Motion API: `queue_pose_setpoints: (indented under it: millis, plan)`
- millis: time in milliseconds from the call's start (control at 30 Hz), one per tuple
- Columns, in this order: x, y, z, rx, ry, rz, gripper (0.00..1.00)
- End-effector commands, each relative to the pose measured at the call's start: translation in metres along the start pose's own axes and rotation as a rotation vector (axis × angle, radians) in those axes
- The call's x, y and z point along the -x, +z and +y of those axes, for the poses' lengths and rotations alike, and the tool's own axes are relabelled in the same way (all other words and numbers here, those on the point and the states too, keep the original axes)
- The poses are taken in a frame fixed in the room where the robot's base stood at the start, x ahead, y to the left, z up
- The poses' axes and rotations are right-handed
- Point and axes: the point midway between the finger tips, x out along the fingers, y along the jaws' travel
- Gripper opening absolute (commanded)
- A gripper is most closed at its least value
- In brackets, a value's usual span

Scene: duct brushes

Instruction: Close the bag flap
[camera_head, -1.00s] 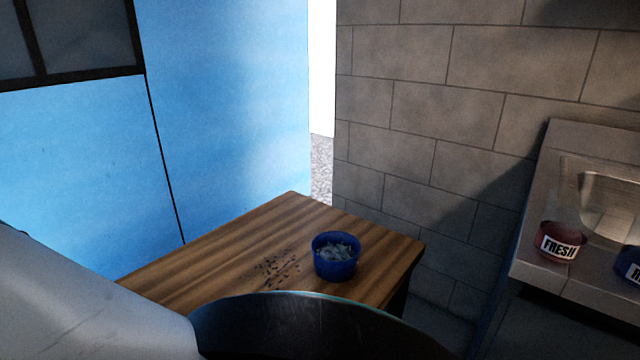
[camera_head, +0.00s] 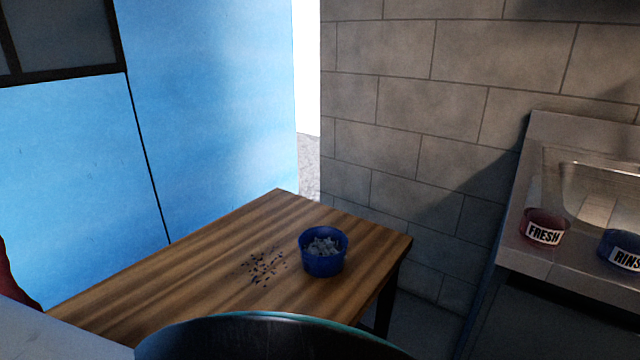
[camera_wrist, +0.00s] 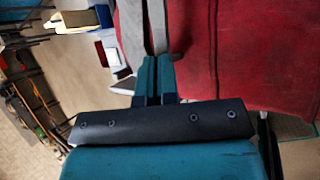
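The bag is a red cloth shape (camera_wrist: 262,45) that fills the right of the wrist view, with a dark lower edge. A red patch (camera_head: 12,272) also shows at the far left edge of the head view. Which part of the bag is the flap I cannot tell. My gripper (camera_wrist: 155,65) has teal fingers close together, at the left edge of the red cloth. A grey strap-like strip (camera_wrist: 157,25) runs up from the fingertips; whether it lies between them is unclear. The head view does not show the fingers.
A wooden table (camera_head: 200,262) holds a blue tub (camera_head: 324,255) of pale pieces and scattered dark bits. A metal sink counter (camera_head: 548,125) at right holds a red FRESH bowl (camera_head: 543,228) and a blue RINSE bowl (camera_head: 622,248). A block wall stands behind.

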Motion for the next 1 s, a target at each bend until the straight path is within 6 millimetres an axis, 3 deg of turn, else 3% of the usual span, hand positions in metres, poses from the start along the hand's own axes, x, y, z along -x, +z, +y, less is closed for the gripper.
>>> queue_pose_setpoints:
  millis: [33,167,1000]
  plan:
    - [-0.007,-0.006,-0.001,0.004,-0.007,0.015,0.00]
    - [0.000,-0.002,0.003,0.005,-0.007,0.016,0.00]
    - [0.127,0.066,0.072,-0.001,-0.001,0.000,0.00]
